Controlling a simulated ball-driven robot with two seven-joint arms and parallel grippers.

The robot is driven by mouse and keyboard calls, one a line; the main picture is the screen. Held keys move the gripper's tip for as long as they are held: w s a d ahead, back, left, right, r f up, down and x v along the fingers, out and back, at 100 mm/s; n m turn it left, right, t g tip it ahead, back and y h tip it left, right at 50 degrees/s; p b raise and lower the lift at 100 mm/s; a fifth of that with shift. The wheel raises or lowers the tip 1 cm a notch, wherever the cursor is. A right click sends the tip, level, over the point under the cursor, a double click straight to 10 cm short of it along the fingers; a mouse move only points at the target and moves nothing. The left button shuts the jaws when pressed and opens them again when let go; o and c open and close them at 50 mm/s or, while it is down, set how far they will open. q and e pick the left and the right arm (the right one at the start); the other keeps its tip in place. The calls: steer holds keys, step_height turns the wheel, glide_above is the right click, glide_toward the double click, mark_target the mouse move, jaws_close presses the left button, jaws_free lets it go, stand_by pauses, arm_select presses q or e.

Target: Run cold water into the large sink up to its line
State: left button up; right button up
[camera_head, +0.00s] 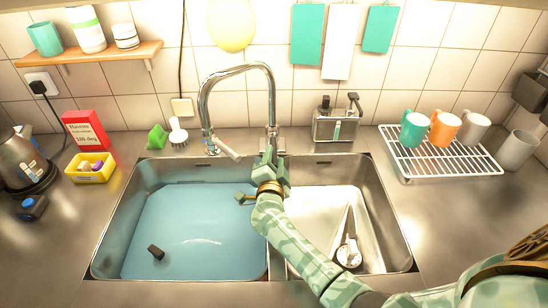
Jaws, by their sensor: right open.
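The large sink (127,215) is the left basin of a steel double sink. A flat, light blue surface that looks like water (200,225) covers its lower part. I cannot make out a fill line. A small dark object (156,252) shows in the basin at the front left. My left gripper is out of view.
A white rack (440,165) with mugs stands at right.

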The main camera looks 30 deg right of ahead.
jaws_close()
steer(key=shift+s+d+r+y+p, duration=0.1)
steer(key=shift+d+y+p, duration=0.1)
steer(key=shift+y+p, duration=0.15)
steer(key=shift+s+d+r+n+t+y+p, duration=0.1)
steer(key=shift+s+d+n+t+y+p, duration=0.1)
steer(key=shift+d+n+t+y+p, duration=0.45)
steer(key=shift+s+d+f+n+t+y, duration=0.1)
steer(key=shift+d+n+t+y, duration=0.15)
steer(key=shift+d+n+y, duration=0.7)
steer(key=shift+s+d+f+n+t+y, duration=0.1)
steer(key=shift+d+n+t+y, duration=0.3)
steer(key=shift+y, duration=1)
steer(key=shift+s+d+f+n+t+y, duration=0.1)
steer(key=shift+d+n+y, duration=0.7)
steer(key=shift+n+y, duration=0.3)
jaws_free()
steer(key=shift+r, duration=0.1)
